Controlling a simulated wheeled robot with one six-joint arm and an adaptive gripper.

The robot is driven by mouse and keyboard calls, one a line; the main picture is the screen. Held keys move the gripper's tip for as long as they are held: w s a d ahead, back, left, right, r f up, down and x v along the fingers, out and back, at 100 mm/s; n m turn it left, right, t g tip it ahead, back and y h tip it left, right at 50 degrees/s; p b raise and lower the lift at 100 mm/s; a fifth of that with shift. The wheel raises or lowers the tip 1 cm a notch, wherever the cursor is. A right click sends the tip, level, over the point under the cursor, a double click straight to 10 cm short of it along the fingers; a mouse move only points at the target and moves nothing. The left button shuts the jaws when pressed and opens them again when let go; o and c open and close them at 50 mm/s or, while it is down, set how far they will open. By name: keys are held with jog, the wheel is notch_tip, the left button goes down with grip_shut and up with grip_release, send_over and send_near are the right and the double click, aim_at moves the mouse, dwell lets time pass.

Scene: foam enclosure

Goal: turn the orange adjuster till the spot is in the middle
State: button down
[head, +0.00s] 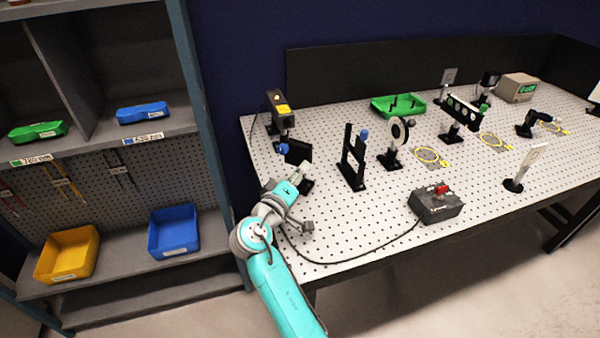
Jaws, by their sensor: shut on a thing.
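My gripper (311,173) is at the left end of the perforated table, at the near side of a small black mount (298,151). It is shut on a small part at this mount, which its fingers mostly hide. I cannot make out any orange on that part. A white card on a stand (529,159) stands at the right front of the table, with a faint mark on its face. I cannot see a light spot on it, so where the spot lies cannot be told.
Behind the mount is a black and yellow device (277,106). To its right stand a black frame (352,160) and a round holder (396,139). A dark box with a red switch (436,203) trails a cable near my arm. A green tray (398,105) lies behind.

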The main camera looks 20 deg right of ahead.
jog(key=c, duration=0.9)
grip_release()
jog(key=v, duration=1.2)
jog(key=shift+a, duration=0.1)
